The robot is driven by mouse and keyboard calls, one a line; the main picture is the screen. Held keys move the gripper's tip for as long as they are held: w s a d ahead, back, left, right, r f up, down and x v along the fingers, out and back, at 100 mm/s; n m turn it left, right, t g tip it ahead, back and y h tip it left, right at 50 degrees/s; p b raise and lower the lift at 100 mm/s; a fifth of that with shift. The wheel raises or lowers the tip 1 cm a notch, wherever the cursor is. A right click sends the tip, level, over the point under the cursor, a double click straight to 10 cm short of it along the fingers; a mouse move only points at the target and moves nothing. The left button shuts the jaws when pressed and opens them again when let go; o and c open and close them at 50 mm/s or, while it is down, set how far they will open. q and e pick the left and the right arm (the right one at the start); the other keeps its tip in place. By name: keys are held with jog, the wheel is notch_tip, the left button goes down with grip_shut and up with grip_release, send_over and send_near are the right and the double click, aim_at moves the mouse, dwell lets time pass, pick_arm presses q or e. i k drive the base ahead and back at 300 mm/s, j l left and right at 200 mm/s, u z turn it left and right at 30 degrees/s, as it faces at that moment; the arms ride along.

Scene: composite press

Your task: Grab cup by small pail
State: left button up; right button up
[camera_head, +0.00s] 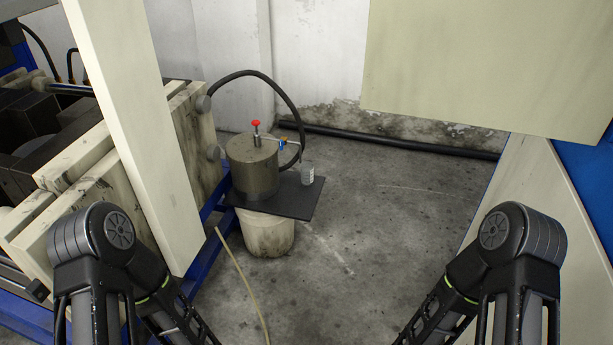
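A small clear or grey cup (307,173) stands upright near the right back edge of a dark square board (301,205). A grey metal pail-like canister (252,170) with a red knob on top stands on the same board, just left of the cup. The board rests on a whitish bucket (266,235) on the floor. My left arm comes in at the lower left and my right arm at the lower right. Both arms' grippers are outside the picture, and both arms are well apart from the cup.
A black hose (262,75) arches from the press (85,165) at left down behind the canister. A pale slanted beam (135,130) stands left of the board. A thin yellowish hose (240,275) lies on the floor. A pale panel (480,70) hangs at upper right. The middle floor is clear.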

aim_at(308, 167)
jog(key=i+z, duration=0.25)
jog(key=i+j+z, duration=0.25)
jog(key=i, duration=0.2)
jog(key=i+j+z, duration=0.2)
jog(key=i, duration=0.35)
jog(key=i+j+z, duration=0.25)
jog(key=i, duration=0.3)
jog(key=i+j+z, duration=0.2)
jog(key=i+j, duration=0.25)
jog(key=k+l, duration=0.05)
